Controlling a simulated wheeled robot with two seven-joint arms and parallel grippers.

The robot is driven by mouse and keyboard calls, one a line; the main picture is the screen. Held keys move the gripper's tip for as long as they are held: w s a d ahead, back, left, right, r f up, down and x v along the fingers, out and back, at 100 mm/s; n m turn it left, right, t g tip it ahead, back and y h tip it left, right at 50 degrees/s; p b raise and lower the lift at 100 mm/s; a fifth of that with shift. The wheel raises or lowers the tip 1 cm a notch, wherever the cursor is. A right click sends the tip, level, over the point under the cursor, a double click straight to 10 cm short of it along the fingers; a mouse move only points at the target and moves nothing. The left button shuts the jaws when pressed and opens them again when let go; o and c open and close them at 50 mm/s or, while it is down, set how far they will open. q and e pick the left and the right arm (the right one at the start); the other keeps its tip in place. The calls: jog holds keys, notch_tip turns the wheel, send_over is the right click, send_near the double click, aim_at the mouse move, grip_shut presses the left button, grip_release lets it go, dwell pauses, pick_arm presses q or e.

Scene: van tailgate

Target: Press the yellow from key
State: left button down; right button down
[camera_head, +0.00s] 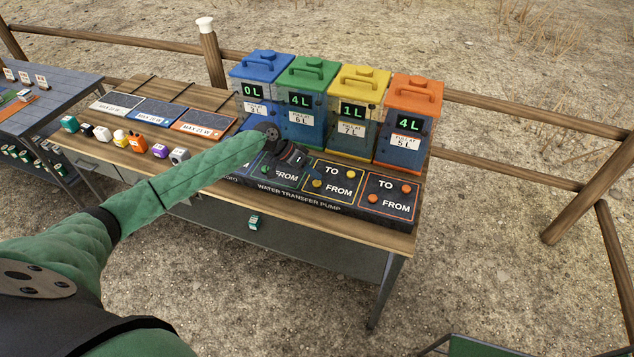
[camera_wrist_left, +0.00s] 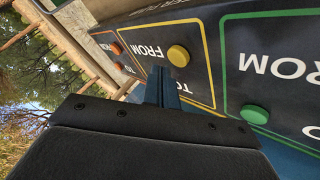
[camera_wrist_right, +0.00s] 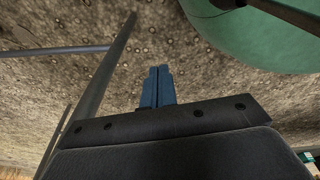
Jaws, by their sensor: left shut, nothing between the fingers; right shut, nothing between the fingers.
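The yellow FROM key (camera_head: 317,183) is a round button left of the word FROM in the yellow-outlined section of the pump panel (camera_head: 300,196). In the left wrist view the yellow FROM key (camera_wrist_left: 179,56) shows uncovered, just beyond and right of my fingertips. My left gripper (camera_head: 304,163) is shut and empty over the upper panel, near the green and yellow sections; its fingertips (camera_wrist_left: 160,72) appear apart from the key. The yellow TO key is hidden in the left wrist view. My right gripper (camera_wrist_right: 157,72) is shut and empty above gravel, outside the head view.
The green FROM key (camera_wrist_left: 255,114) and orange FROM key (camera_head: 373,198) lie either side. Blue (camera_head: 262,68), green (camera_head: 307,75), yellow (camera_head: 358,83) and orange (camera_head: 415,95) tanks stand behind the panel.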

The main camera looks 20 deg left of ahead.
jog(key=shift+a, duration=1.2)
jog(key=shift+d, duration=0.1)
pick_arm(q)
jog(key=shift+f+b, duration=0.3)
jog(key=shift+f, duration=0.15)
pick_arm(e)
jog(key=shift+d+f, duration=0.35)
jog(key=shift+d, duration=0.25)
